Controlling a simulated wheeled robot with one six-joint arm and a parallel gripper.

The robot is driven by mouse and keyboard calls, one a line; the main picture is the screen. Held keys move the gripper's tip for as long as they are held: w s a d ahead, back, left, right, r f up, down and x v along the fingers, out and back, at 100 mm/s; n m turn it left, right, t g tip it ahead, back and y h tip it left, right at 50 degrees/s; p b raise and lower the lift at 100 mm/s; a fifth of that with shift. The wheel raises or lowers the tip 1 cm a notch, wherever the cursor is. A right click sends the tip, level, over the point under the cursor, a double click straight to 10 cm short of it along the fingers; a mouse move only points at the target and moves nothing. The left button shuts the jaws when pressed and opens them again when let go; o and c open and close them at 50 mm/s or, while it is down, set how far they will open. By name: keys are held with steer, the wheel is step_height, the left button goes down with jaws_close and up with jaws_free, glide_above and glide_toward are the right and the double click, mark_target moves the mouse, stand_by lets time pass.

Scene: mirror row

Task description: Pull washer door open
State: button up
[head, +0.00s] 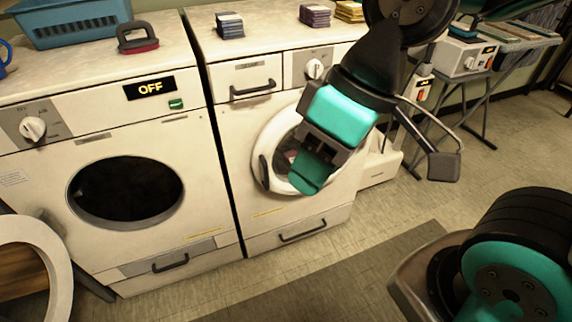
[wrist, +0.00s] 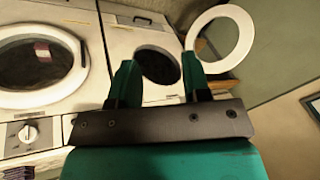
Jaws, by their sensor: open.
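The right white front-loading machine (head: 235,130) has its round door (head: 257,140) shut, with a dark handle (head: 263,172) on the door's left edge. My gripper (head: 314,168) is open and empty in front of this door and hides much of its glass. In the head view its fingers appear right of the handle; I cannot tell the gap in depth. In the wrist view the picture is turned over: the shut door (wrist: 75,85) is at the left, and the open fingers (wrist: 159,78) are to its right. No contact with the handle shows there.
The left machine (head: 60,150) shows an OFF sign and a dark round opening; its white ring door (head: 62,262) hangs open at far left. A blue basket (head: 75,22), an iron-like object (head: 137,37) and folded stacks (head: 229,25) sit on top. A grey mat (head: 330,275) lies in front.

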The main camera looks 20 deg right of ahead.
steer(key=w+f+m+t+y+b, duration=0.1)
steer(key=w+f+b, duration=0.2)
steer(key=f+b, duration=0.25)
steer(key=w+f+t+b, duration=0.2)
steer(key=w+f+b, duration=0.1)
steer(key=f+b, duration=0.25)
steer(key=m+t+h+b, duration=0.3)
steer(key=t+b, duration=1.1)
steer(key=b, duration=1.4)
glide_toward(267, 173)
steer(key=shift+m+y, duration=0.3)
steer(key=shift+y, duration=0.2)
steer(key=w+p, duration=0.6)
steer(key=p, duration=0.1)
steer(key=w+a+p, duration=0.1)
steer(key=w+p, duration=0.1)
steer(key=p, duration=0.1)
steer(key=shift+w+r, duration=0.25)
steer(key=shift+w, duration=0.15)
steer(key=shift+w+a+f+p, duration=0.15)
steer(key=shift+w+p, duration=0.4)
steer(key=shift+p, duration=0.5)
steer(key=shift+w+a+f+p, duration=0.1)
steer(key=shift+w+f+p, duration=0.15)
steer(key=shift+w+p, duration=0.1)
